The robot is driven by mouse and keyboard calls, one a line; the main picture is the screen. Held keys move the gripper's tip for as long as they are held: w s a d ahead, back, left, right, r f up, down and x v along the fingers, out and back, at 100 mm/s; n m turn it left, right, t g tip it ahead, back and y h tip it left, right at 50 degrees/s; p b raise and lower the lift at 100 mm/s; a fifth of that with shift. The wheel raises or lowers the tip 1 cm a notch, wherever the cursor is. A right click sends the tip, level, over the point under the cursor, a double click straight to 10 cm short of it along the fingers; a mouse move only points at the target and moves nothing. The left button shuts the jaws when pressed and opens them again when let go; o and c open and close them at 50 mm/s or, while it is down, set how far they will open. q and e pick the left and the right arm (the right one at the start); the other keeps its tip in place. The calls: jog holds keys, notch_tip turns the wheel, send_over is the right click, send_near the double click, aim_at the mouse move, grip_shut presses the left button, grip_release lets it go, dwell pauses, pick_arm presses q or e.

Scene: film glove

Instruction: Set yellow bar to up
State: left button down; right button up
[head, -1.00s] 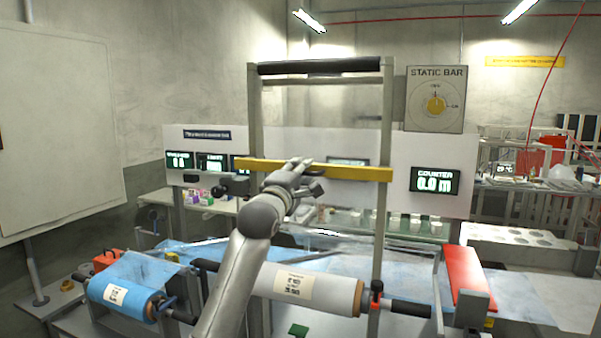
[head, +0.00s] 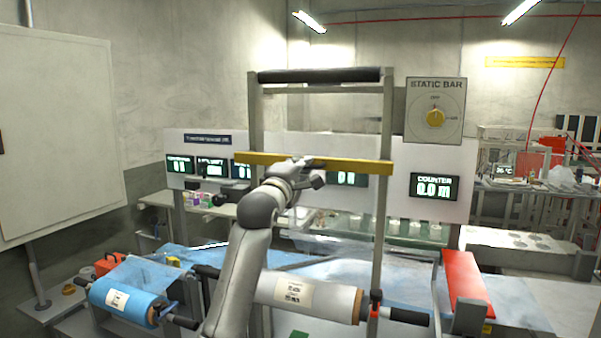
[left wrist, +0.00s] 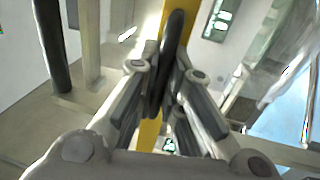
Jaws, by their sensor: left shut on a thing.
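The yellow bar (head: 350,165) lies nearly level across the two grey posts of an upright frame (head: 255,120). It sits below the frame's dark top roller (head: 320,75). My left gripper (head: 304,166) is at the middle of the bar, shut on it. In the left wrist view the yellow bar (left wrist: 177,28) runs between the fingers of the gripper (left wrist: 165,75). A dark elongated handle-like part (left wrist: 168,65) lies in front of it there. The exact contact is partly hidden by the fingers. My right gripper is not in view.
Below the bar are a white film roll (head: 330,297) and a blue film roll (head: 120,300). A white panel with displays (head: 435,205) stands behind the frame. A red block (head: 465,280) is at right. The space between bar and top roller is open.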

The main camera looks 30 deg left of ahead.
pick_arm(q)
notch_tip(320, 180, up, 6)
jog(key=p, duration=0.3)
jog(key=shift+r, duration=0.1)
jog(key=shift+s+r, duration=0.15)
jog(key=shift+r, duration=0.1)
jog(key=c, duration=1.5)
grip_release()
jog(key=shift+c, duration=0.2)
jog(key=shift+f, duration=0.1)
jog(key=shift+f, duration=0.1)
jog(key=v, duration=1.1)
jog(key=shift+s+d+f, duration=0.15)
jog(key=shift+s+d, duration=0.05)
jog(key=shift+s, duration=0.15)
